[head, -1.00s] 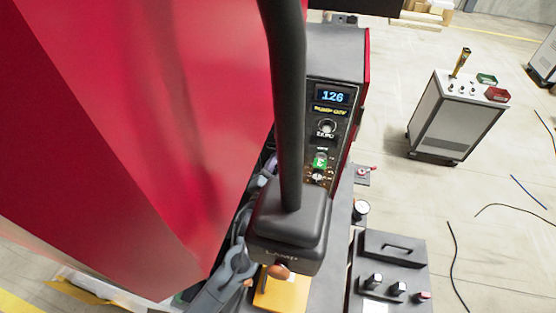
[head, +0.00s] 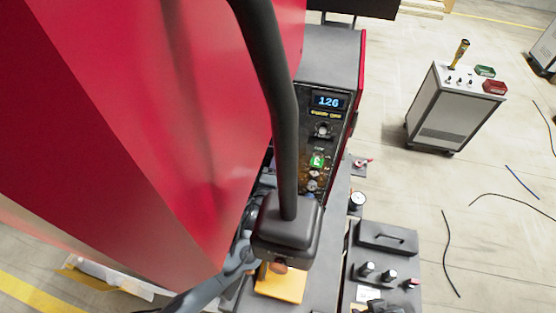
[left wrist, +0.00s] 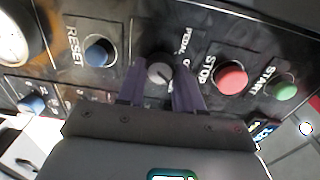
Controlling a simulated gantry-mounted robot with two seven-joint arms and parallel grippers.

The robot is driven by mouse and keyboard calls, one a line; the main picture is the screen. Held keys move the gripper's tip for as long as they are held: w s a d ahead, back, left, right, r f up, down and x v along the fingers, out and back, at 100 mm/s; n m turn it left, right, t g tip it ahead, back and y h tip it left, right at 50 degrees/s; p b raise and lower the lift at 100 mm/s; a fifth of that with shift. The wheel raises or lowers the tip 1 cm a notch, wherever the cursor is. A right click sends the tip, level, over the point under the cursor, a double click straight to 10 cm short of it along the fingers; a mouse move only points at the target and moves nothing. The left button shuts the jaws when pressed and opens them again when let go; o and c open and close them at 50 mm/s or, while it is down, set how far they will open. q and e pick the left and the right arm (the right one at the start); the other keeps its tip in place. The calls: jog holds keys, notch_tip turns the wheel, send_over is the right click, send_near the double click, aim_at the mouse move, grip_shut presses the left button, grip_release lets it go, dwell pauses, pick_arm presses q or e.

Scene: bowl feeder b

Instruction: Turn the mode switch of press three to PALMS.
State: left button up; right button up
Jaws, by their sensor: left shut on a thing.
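In the left wrist view, a dark round mode switch knob (left wrist: 160,71) sits on a black panel between the RESET button and the STOP button. The word PEDAL is beside it; another label is partly hidden by a finger, and I cannot read the knob's setting. My left gripper (left wrist: 160,82) has its two dark fingers on either side of the knob, shut on it. In the head view my grey left arm (head: 205,288) reaches in from below, and its fingers are hidden behind the black lamp head. My right gripper is not in view.
The panel carries a blue RESET button (left wrist: 99,52), red STOP button (left wrist: 231,75), green START button (left wrist: 285,88), another blue button (left wrist: 32,103) and a gauge (left wrist: 10,42). In the head view, the lamp (head: 287,222) and red housing (head: 120,110) block much. A grey cabinet (head: 452,110) stands right.

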pick_arm(q)
jog(key=shift+m+p, duration=0.3)
jog(key=shift+m, duration=0.5)
jog(key=o, duration=1)
jog(key=shift+o, duration=0.2)
jog(key=shift+s, duration=0.15)
jog(key=b+v, duration=0.1)
jog(key=v, duration=0.9)
jog(key=shift+s+b, duration=0.3)
jog(key=shift+b, duration=0.1)
